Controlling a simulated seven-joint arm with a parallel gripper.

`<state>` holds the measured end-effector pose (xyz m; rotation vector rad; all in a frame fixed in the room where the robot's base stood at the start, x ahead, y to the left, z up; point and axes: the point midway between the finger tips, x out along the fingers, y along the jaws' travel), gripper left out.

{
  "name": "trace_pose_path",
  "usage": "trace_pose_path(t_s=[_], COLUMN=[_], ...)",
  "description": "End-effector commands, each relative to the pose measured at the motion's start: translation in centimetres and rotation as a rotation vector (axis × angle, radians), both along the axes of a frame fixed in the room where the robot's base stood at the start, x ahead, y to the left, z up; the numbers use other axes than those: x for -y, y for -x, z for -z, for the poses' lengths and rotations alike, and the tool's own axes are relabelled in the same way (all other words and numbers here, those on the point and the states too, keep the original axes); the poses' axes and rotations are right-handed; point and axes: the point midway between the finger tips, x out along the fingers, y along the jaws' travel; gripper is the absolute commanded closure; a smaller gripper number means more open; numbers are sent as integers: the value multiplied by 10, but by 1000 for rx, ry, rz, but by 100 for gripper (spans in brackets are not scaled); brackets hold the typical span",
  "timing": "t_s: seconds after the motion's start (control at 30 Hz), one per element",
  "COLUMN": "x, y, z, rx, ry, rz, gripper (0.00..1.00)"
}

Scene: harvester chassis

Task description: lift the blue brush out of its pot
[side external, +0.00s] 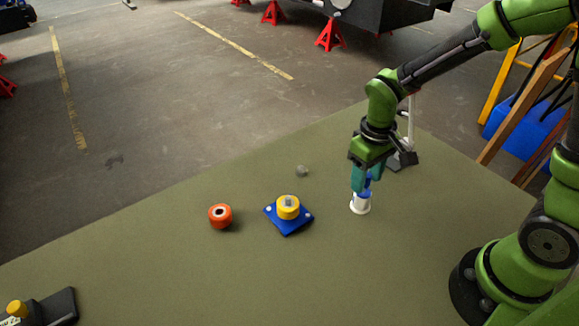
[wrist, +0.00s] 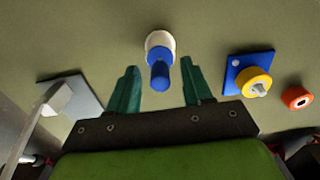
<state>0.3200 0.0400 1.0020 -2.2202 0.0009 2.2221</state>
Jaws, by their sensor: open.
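The blue brush (wrist: 160,74) stands in a white pot (side external: 360,206) on the green table. In the wrist view the pot (wrist: 159,40) shows as a pale ring around the brush's lower part. My gripper (wrist: 159,80) is open, with one teal finger on each side of the brush and visible gaps between. In the side view my gripper (side external: 361,188) points down just above the pot, and its fingers partly hide the brush (side external: 368,186).
A blue plate with a yellow ring (side external: 288,207) lies left of the pot, and an orange ring (side external: 220,215) lies farther left. A dark-based stand (side external: 402,160) is close behind my gripper. The front middle is clear.

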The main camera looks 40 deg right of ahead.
Motion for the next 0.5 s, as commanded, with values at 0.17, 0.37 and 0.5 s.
trace_pose_path(t_s=[0.17,0.37,0.5], x=[0,0,0], y=[0,0,0], z=[5,10,12], rx=[0,0,0], ry=[0,0,0], rz=[0,0,-1], gripper=[50,50,50])
